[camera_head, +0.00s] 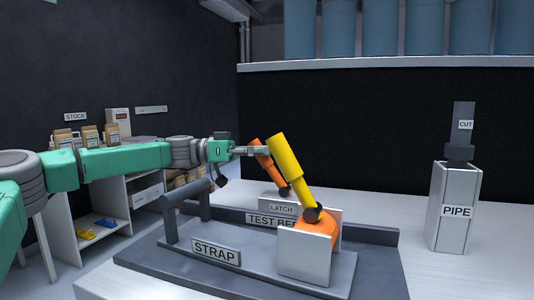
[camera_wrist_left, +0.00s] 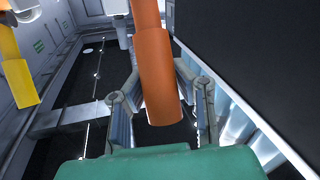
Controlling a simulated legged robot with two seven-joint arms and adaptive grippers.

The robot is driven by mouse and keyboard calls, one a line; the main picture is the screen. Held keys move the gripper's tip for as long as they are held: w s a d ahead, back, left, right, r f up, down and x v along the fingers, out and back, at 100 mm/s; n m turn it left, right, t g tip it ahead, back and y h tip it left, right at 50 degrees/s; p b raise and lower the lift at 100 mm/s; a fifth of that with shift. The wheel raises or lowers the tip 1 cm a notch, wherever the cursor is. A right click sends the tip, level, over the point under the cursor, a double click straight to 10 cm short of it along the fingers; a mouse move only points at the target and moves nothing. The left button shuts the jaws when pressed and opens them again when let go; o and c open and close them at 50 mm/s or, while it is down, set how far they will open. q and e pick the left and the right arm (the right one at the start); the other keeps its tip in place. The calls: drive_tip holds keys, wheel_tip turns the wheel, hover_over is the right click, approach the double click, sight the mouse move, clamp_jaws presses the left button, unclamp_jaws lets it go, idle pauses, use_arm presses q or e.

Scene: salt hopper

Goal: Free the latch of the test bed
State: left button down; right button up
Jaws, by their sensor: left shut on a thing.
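The test bed (camera_head: 377,237) is a grey frame on the white bench, with labels TEST BED, LATCH and STRAP. An orange lever (camera_head: 262,154) stands tilted to the left behind the LATCH plate (camera_head: 282,209). My left gripper (camera_head: 262,151) reaches in from the left and is shut on the upper part of the orange lever. In the left wrist view the orange lever (camera_wrist_left: 158,75) lies between the fingers (camera_wrist_left: 160,100). A thicker yellow lever (camera_head: 286,160) tilts to the left in front of it, apart from the gripper. My right gripper is out of view.
A PIPE block (camera_head: 453,211) with a dark CUT post (camera_head: 463,130) stands at the right. A grey bar (camera_head: 187,192) rises by the STRAP label. The bench between test bed and pipe is clear.

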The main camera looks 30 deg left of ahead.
use_arm(q)
drive_tip(key=c, duration=1.3)
unclamp_jaws()
drive_tip(key=shift+s+a+f, duration=0.15)
drive_tip(key=shift+f, duration=0.25)
drive_tip(key=shift+s+a+f, duration=0.1)
drive_tip(key=shift+f, duration=0.3)
drive_tip(key=shift+s+a+r, duration=0.15)
drive_tip(key=shift+s+a, duration=0.05)
drive_tip(key=shift+a, duration=0.35)
drive_tip(key=shift+w+a, duration=0.1)
drive_tip(key=shift+w, duration=0.05)
drive_tip(key=shift+s+a+r, duration=0.2)
drive_tip(key=shift+s, duration=0.15)
drive_tip(key=shift+f+v, duration=0.2)
drive_tip(key=shift+v, duration=5.35)
